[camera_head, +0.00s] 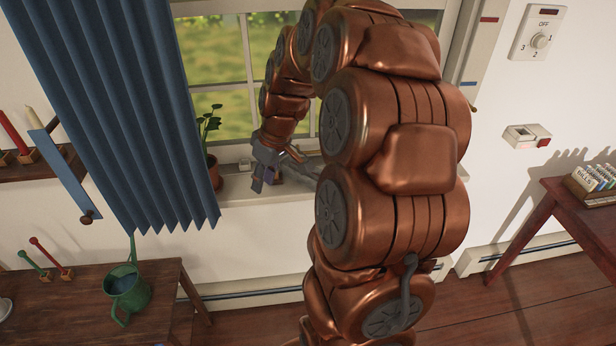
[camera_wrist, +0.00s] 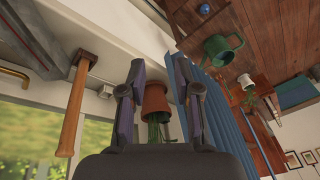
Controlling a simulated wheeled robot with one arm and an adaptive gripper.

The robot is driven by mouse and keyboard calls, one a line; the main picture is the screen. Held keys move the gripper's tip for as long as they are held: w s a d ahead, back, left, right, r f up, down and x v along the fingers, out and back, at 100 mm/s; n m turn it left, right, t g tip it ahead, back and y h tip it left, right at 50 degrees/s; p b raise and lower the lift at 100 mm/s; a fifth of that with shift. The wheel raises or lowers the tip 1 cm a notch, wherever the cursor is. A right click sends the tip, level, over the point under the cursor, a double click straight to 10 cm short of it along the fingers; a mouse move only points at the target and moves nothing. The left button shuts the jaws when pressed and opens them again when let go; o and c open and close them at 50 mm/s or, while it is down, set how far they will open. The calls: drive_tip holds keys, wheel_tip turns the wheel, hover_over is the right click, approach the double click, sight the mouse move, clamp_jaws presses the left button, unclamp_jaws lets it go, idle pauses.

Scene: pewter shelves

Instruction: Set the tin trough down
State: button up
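I cannot make out a tin trough in either view. My gripper (camera_head: 264,172) is by the window sill, right of a potted plant. In the wrist view my gripper (camera_wrist: 158,68) has its two fingers apart, with nothing held between them. Beyond the fingers is the terracotta pot (camera_wrist: 155,97) with its green plant, upside down in this view; the head view shows the pot (camera_head: 213,172) upright on the sill. A grey piece right of the gripper in the head view is partly hidden by my arm and cannot be identified.
A wooden-handled hammer (camera_wrist: 74,115) is beside the gripper in the wrist view. A blue curtain (camera_head: 130,110) hangs left of the sill (camera_head: 240,190). A green watering can (camera_head: 127,290) stands on a wooden table (camera_head: 165,290). Another table (camera_head: 560,200) is at the right.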

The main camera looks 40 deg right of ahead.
drive_tip(key=w+d+f+t+h, duration=0.1)
drive_tip(key=d+f, duration=0.2)
drive_tip(key=d, duration=0.8)
drive_tip(key=w+d+f+t, duration=0.1)
drive_tip(key=d+f, duration=0.1)
drive_tip(key=d, duration=0.9)
drive_tip(key=shift+d+p+x, duration=0.1)
drive_tip(key=shift+p+x, duration=1)
drive_tip(key=shift+x, duration=0.9)
drive_tip(key=shift+d+p+x, duration=0.15)
drive_tip(key=shift+p+x, duration=0.9)
drive_tip(key=shift+x, duration=0.9)
clamp_jaws()
